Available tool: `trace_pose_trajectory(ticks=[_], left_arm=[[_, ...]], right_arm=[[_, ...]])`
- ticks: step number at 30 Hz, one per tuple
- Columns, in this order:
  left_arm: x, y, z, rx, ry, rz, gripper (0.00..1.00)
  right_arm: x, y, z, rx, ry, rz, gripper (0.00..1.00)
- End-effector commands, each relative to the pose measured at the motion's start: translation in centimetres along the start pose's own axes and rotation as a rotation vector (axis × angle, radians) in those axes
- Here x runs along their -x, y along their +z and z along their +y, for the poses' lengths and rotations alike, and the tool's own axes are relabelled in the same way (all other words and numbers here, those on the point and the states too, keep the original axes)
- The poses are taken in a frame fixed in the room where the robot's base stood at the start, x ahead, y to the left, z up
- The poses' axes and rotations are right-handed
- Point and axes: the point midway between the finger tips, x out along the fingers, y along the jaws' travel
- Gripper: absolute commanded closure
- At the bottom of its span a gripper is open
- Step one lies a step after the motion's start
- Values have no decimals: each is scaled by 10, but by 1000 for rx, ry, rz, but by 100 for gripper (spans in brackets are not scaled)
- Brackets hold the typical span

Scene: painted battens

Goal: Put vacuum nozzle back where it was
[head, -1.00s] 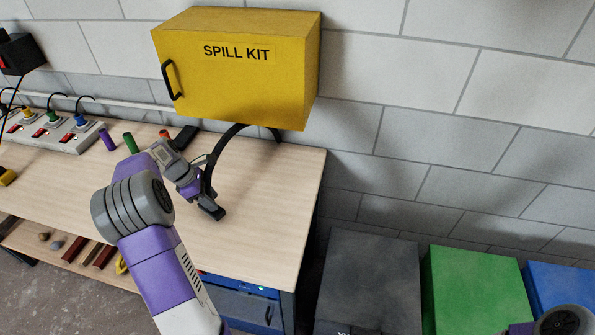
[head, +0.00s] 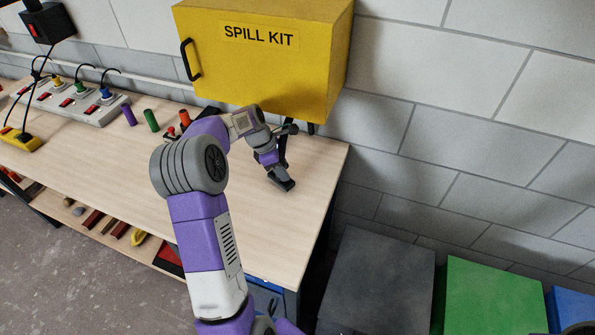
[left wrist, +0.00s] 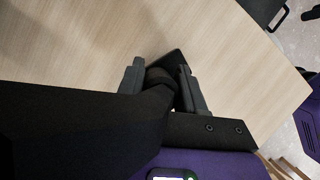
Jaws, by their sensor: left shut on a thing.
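The vacuum nozzle (head: 286,185) is black, with a flat dark end, and hangs over the right part of the wooden workbench top. My left gripper (head: 270,163) is shut on it. In the left wrist view the two fingers of the left gripper (left wrist: 162,84) lie on either side of the nozzle's neck, and the nozzle's flat end (left wrist: 178,60) shows beyond them. A black hose (head: 283,146) rises from the nozzle toward the underside of the yellow cabinet; my forearm and wrist hide part of it. My right gripper is not in view.
The yellow spill kit cabinet (head: 262,62) hangs on the block wall close above my left wrist. A power strip (head: 88,103) and purple (head: 129,115) and green (head: 151,120) cylinders stand at the left. Grey (head: 378,278) and green (head: 490,300) bins stand right of the bench.

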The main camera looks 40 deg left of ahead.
Motion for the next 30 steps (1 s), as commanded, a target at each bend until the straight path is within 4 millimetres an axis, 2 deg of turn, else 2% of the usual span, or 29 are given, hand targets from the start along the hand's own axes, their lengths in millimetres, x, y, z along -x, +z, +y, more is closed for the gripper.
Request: trace_pose_trajectory(ticks=[9, 13, 24, 25, 30], left_arm=[[-19, 45, -1, -5, -2, -1, 90], [-32, 37, 0, 1, -1, 0, 90], [-34, 36, 0, -1, 0, 0, 90], [-34, 35, 0, -1, 0, 1, 60], [-34, 35, 0, -1, 0, 1, 36]], right_arm=[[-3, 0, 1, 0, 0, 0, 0], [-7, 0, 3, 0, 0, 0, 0], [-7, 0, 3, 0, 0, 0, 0], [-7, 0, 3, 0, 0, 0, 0], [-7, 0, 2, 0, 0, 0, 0]])
